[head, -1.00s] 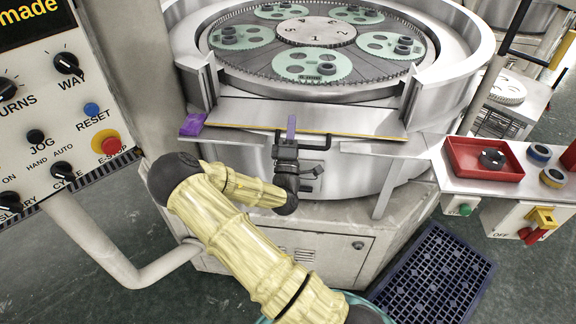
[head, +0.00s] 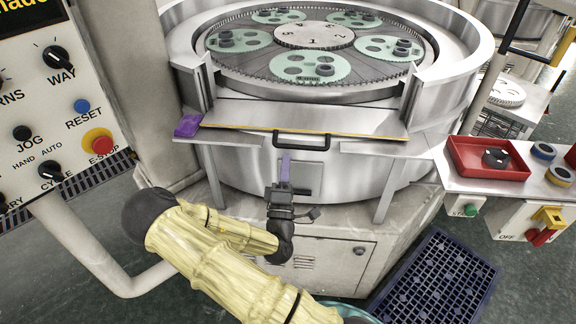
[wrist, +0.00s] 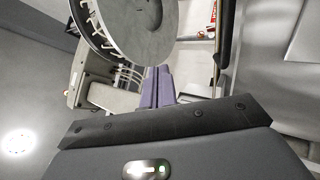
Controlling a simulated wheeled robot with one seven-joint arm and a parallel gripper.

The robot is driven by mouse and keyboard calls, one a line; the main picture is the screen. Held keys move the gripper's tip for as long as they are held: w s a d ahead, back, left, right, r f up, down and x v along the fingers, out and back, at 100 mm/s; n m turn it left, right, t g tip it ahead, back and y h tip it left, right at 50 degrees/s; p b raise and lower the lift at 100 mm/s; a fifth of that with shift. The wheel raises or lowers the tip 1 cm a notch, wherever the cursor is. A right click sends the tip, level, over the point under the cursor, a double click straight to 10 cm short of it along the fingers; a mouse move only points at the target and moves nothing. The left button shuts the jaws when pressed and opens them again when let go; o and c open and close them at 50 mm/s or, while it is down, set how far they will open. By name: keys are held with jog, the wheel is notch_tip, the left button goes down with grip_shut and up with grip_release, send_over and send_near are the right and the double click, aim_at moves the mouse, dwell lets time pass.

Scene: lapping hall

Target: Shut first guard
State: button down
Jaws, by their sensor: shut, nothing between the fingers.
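The guard (head: 300,117) is a flat metal flap with a yellow edge at the front of the round lapping machine. It lies folded outward, sloping slightly, below the opening in the rim. Its black bar handle (head: 302,133) hangs at its front edge. My gripper (head: 286,157) has its purple fingers shut together and empty. It points up just below the left part of the handle, in front of the machine's metal side, and appears apart from the handle.
Several green carriers (head: 308,68) sit on the machine's plate. A control panel (head: 60,110) stands at left. A red tray (head: 488,172) is on a side shelf at right, above a dark blue floor grate (head: 432,278).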

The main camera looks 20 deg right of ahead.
notch_tip(320, 180, down, 11)
jog(key=d+m+g+y, duration=0.3)
jog(key=m+g+y, duration=0.1)
jog(key=m+g, duration=0.8)
jog(key=s+a+r+m+g+y, duration=0.1)
jog(key=s+a+r+g+y, duration=0.15)
jog(key=s+a+y, duration=0.45)
jog(key=s+a+r+g, duration=0.3)
jog(key=s+r, duration=0.3)
jog(key=s, duration=0.2)
jog(key=shift+s+a+r+n+g+y, duration=0.15)
jog(key=shift+s+a+n+g+y, duration=0.2)
jog(key=shift+g, duration=0.3)
jog(key=shift+w, duration=0.1)
